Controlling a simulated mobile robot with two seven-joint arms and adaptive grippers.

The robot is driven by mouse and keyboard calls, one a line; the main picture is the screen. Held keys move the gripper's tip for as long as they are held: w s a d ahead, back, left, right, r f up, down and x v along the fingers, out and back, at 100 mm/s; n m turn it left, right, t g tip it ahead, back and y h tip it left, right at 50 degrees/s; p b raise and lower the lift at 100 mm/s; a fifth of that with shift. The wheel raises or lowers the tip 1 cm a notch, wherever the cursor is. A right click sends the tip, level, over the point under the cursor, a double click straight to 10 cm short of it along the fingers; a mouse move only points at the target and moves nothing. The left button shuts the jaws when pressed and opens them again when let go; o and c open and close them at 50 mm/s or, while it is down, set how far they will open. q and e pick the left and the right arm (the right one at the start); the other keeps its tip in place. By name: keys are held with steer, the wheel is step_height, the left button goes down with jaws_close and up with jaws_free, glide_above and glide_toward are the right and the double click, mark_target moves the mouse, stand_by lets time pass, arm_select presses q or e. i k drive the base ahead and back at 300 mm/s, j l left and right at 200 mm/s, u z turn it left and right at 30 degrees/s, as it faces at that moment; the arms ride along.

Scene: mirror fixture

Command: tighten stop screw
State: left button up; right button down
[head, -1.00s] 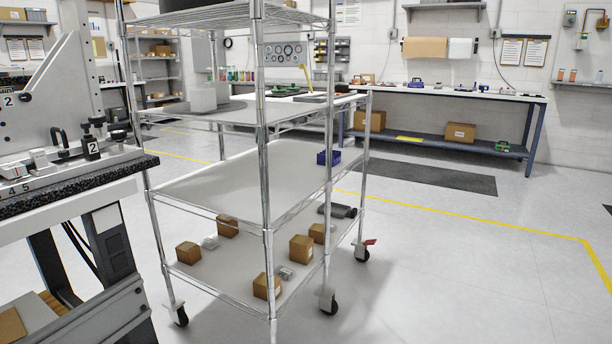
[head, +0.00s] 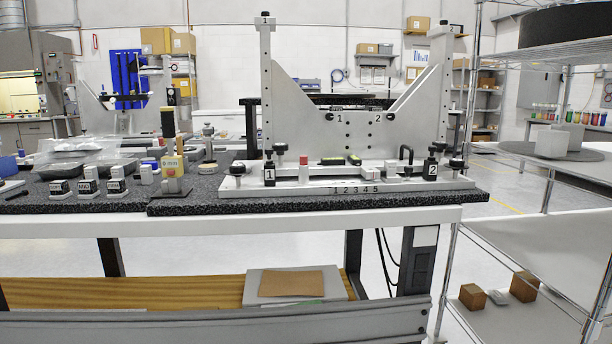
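The mirror fixture (head: 350,137) stands on a dark granite slab on the bench in the head view. It has a silver base plate (head: 330,189) marked 1 to 5 and two uprights labelled 1 and 2. Black knobbed screws stand on the base, at left by block 1 (head: 269,170) and at right by block 2 (head: 431,168). Which of them is the stop screw, I cannot tell. A red-capped part (head: 304,168) and a yellow-and-black tool (head: 341,160) are on the base. Neither gripper is in view.
The granite slab (head: 220,203) lies on a white bench (head: 230,222). At left are several small labelled blocks (head: 88,185), clear trays (head: 85,158) and a yellow-handled tool (head: 172,150). A wire cart (head: 545,214) stands close at right.

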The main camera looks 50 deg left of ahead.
mark_target(407, 170)
steer(key=u, duration=1.25)
